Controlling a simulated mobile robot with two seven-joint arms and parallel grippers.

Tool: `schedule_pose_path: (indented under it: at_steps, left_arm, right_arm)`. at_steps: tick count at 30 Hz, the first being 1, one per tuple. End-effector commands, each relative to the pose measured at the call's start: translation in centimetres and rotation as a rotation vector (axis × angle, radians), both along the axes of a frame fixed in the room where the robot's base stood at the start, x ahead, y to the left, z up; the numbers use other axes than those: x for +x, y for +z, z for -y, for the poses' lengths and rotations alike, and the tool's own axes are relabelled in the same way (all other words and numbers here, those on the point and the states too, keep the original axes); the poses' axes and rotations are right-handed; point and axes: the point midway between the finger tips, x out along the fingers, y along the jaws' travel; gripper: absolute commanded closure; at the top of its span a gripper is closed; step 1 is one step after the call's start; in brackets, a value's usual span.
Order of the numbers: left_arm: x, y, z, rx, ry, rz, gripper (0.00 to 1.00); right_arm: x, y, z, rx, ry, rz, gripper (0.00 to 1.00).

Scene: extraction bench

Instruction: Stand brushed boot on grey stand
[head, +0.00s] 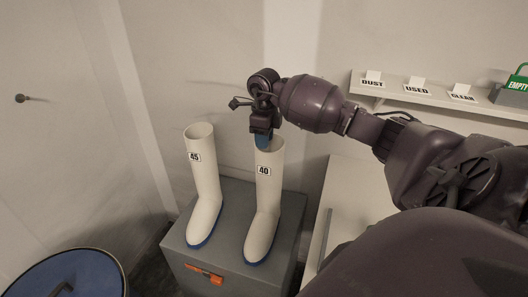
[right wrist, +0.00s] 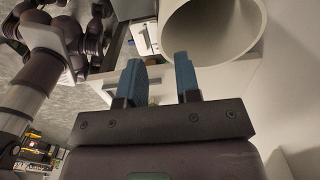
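Two white boots with blue soles stand upright on the grey stand (head: 190,262) in the head view: the boot marked 45 (head: 205,185) on the left and the boot marked 40 (head: 264,205) on the right. I cannot tell which is brushed. My right gripper (head: 263,141) points down at the top of boot 40, its blue fingers overlapping the rim in the picture. In the right wrist view the fingers (right wrist: 160,80) are apart with a visible gap, close to a white boot opening (right wrist: 215,30). I cannot tell whether they touch it. My left gripper is not seen.
An orange item (head: 205,273) shows at the stand's front. A blue round lid (head: 75,276) is at the lower left. A pale surface (head: 345,190) adjoins the stand's right.

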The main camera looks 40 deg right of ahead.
Motion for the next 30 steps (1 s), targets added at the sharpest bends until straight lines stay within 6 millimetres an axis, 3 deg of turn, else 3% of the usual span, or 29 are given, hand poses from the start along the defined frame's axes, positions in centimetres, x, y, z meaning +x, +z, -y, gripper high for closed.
schedule_pose_path:
  at_steps: [6,12,30]
  left_arm:
    - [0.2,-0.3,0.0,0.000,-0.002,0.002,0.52]
    - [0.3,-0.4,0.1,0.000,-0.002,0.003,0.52]
    - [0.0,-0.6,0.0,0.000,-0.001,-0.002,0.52]
  right_arm:
    - [0.0,3.6,0.0,-0.002,0.001,0.002,0.69]
    - [0.0,5.1,0.0,0.000,0.000,-0.001,0.69]
    - [0.0,5.3,0.0,0.001,0.000,0.000,0.69]
